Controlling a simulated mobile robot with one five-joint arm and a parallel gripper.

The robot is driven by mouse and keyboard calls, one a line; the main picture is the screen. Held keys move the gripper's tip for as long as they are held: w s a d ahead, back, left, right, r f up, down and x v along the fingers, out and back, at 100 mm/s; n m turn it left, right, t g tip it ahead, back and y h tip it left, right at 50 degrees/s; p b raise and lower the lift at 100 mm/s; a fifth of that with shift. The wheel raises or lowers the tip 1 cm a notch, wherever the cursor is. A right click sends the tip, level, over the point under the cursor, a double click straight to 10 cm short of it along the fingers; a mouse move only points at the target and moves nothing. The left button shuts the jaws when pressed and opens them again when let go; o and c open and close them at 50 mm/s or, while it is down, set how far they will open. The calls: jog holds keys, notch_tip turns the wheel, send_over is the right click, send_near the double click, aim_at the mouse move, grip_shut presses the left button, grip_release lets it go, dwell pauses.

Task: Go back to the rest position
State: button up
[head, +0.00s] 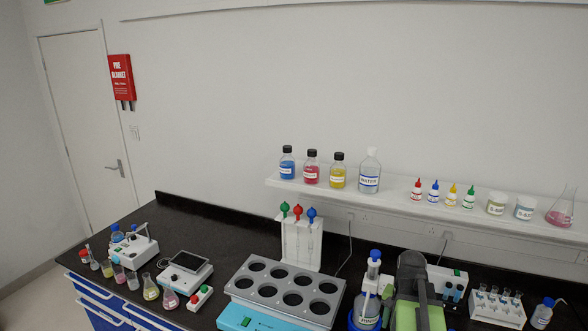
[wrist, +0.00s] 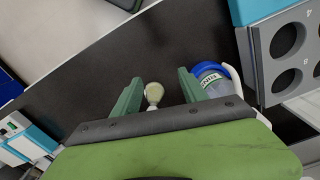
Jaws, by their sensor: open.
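My gripper (wrist: 160,84) is open in the wrist view, with its two green fingers apart over the black bench. A small pale round object (wrist: 154,92) shows between the fingers; I cannot tell whether anything touches it. A labelled bottle with a blue ring (wrist: 212,80) is just right of the right finger. In the head view, my green and dark grey arm is at the bottom right, in front of the bench; the fingertips are hidden there.
The heating block with round wells (head: 288,290) stands left of my arm, with a pipette stand (head: 300,243) behind it. A tube rack (head: 497,308) is at the right. Flasks and small devices (head: 185,271) fill the left. A wall shelf (head: 395,202) holds several bottles.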

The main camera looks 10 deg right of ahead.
jog(key=w+a+f+n+b, duration=0.1)
jog(key=a+f+n+b, duration=0.1)
jog(key=a, duration=0.7)
jog(key=w+a+f+n+b, duration=0.2)
jog(key=a+f+n+b, duration=0.1)
jog(key=a, duration=0.7)
jog(key=w+a+f+n+b, duration=0.1)
jog(key=a+f+n+b, duration=0.2)
jog(key=a, duration=0.7)
notch_tip(320, 180, down, 2)
jog(key=shift+w+f+n, duration=0.1)
jog(key=shift+w+n, duration=0.1)
jog(key=shift+n, duration=0.8)
